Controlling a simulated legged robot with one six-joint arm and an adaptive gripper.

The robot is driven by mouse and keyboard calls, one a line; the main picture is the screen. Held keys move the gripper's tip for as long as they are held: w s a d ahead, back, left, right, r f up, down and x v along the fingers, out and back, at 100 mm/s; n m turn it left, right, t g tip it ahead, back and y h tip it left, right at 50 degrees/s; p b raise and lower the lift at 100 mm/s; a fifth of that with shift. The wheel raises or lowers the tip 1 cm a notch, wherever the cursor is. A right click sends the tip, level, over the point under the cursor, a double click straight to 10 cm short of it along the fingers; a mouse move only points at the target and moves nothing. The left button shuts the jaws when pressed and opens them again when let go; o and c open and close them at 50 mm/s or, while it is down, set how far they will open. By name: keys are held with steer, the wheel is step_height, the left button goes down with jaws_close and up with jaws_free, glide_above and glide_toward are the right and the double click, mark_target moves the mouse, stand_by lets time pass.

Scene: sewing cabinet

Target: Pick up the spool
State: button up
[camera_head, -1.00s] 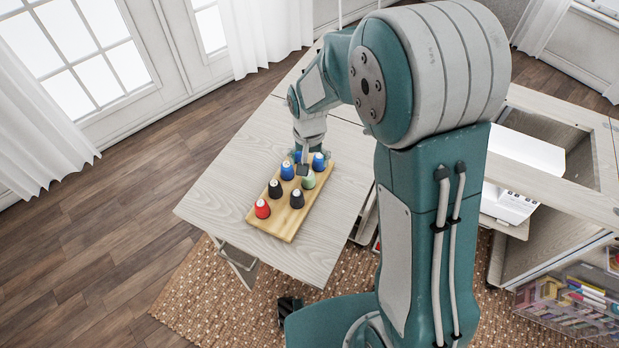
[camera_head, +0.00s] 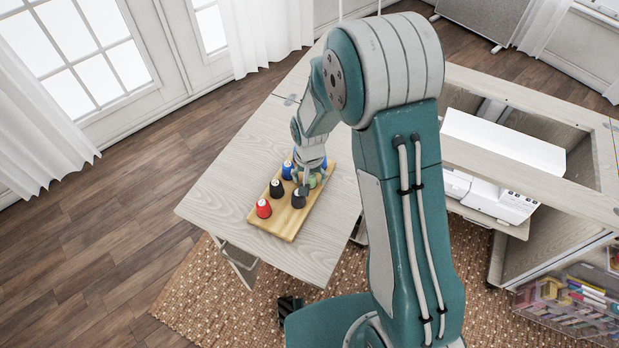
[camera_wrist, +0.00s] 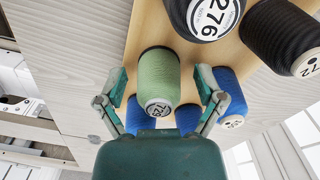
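A green spool (camera_wrist: 158,76) stands on a wooden board (camera_head: 267,226) on the table. In the wrist view it lies between the two fingers of my gripper (camera_wrist: 160,98), with a gap on each side. In the head view my gripper (camera_head: 306,186) is low over the board and partly hides the green spool (camera_head: 313,180). Other spools share the board: a red one (camera_head: 263,208), black ones (camera_head: 276,188) (camera_head: 298,199), and blue ones (camera_head: 287,170), some partly hidden by my gripper.
The pale wooden table (camera_head: 232,190) is bare to the left of the board. A black spool (camera_wrist: 203,15) and a blue spool (camera_wrist: 230,95) are close to the fingers. A white sewing machine (camera_head: 500,150) sits in the cabinet at right, with a clear bin (camera_head: 570,305) below.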

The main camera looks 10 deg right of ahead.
mark_target(310, 175)
steer(key=c, duration=0.5)
steer(key=shift+r, duration=0.1)
step_height(310, 175, up, 10)
steer(key=shift+f, duration=0.1)
steer(key=shift+s, duration=0.1)
